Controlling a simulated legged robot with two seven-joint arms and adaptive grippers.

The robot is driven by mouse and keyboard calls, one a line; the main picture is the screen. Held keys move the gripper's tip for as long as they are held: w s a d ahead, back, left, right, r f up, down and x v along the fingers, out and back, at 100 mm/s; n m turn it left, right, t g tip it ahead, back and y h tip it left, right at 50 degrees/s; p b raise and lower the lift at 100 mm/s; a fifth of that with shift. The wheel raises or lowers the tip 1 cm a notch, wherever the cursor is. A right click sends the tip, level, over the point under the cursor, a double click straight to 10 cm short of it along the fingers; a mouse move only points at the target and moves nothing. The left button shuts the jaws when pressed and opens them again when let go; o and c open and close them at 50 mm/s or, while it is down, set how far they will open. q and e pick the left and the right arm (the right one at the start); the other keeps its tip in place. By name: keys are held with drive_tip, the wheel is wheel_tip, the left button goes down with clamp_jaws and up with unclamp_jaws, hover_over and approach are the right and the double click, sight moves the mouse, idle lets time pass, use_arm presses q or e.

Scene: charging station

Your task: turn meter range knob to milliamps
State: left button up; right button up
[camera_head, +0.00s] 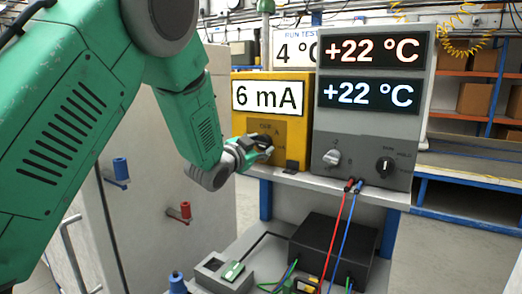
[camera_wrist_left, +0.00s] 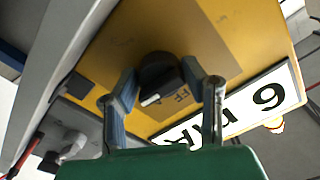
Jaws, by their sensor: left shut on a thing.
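The yellow meter (camera_head: 297,128) stands on a shelf, and its white display (camera_head: 268,96) reads 6 mA. Its black range knob (camera_wrist_left: 158,75) shows in the left wrist view with a white mark on its near edge; part of an OFF label is beside it. My left gripper (camera_head: 259,148) reaches the meter's front face from the left. In the left wrist view the fingers of my left gripper (camera_wrist_left: 167,90) are on either side of the knob, shut on it. The gripper partly hides the knob in the head view. My right gripper is not in view.
A grey instrument (camera_head: 366,135) with two +22 °C displays and two knobs stands right of the meter. Red and blue leads (camera_head: 334,235) hang from its front. A black box (camera_head: 330,248) lies below. A cabinet with red and blue handles is at left.

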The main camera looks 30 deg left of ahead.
use_arm(q)
drive_tip(key=shift+f+m, duration=0.1)
drive_tip(key=shift+m, duration=0.4)
drive_tip(key=o, duration=1.1)
drive_tip(key=shift+s, duration=0.2)
drive_tip(key=shift+s+d, duration=0.2)
drive_tip(key=shift+s, duration=2.7)
drive_tip(key=shift+s+d, duration=0.15)
drive_tip(key=shift+s, duration=2.7)
drive_tip(key=shift+f, duration=0.1)
